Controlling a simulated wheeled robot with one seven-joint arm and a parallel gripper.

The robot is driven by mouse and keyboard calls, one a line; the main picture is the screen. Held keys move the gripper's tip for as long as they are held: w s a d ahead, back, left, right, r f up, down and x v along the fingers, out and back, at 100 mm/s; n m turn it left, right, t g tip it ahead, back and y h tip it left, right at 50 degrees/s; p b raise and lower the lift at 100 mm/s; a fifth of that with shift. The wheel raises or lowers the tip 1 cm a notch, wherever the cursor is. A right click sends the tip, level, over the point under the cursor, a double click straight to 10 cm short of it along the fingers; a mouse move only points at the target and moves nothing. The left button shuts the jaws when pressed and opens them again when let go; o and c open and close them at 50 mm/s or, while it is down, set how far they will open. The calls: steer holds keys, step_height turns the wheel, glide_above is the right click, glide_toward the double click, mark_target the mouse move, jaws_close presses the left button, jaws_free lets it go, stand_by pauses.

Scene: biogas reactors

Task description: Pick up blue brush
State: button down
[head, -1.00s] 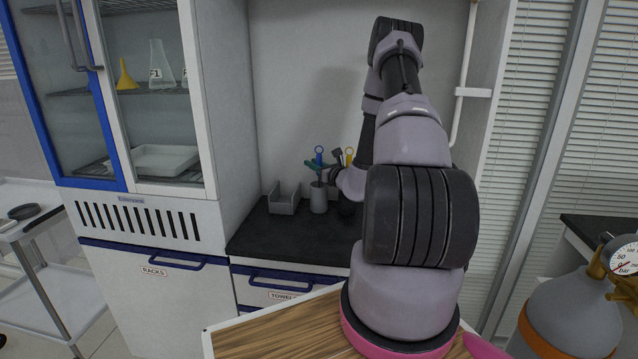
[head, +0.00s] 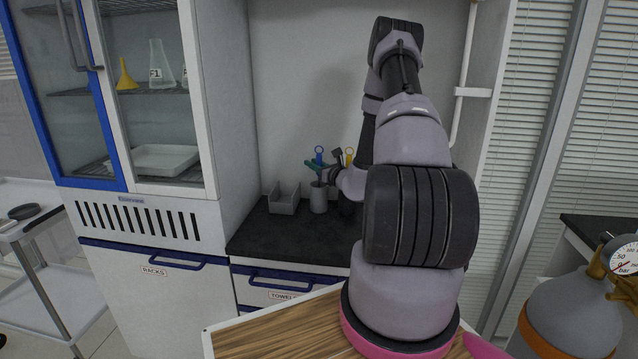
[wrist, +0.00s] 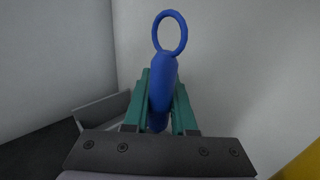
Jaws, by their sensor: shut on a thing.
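The blue brush (head: 319,154) stands in a grey cup (head: 318,199) on the black counter, its ring end up. In the wrist view the blue brush (wrist: 163,80) shows its ring and handle between the two green fingers of my gripper (wrist: 162,103). My gripper is shut on the handle. In the head view my gripper (head: 314,166) is at the cup's top, reaching in from the right. The brush's lower end is hidden.
A grey open bin (head: 284,200) stands left of the cup. A yellow-handled tool (head: 349,155) is just right of the brush. A white wall is close behind, and a tall cabinet (head: 235,110) bounds the left.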

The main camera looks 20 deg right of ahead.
steer(key=shift+r, duration=0.15)
step_height(320, 180, up, 18)
steer(key=shift+f, duration=0.15)
stand_by(0.5)
stand_by(0.6)
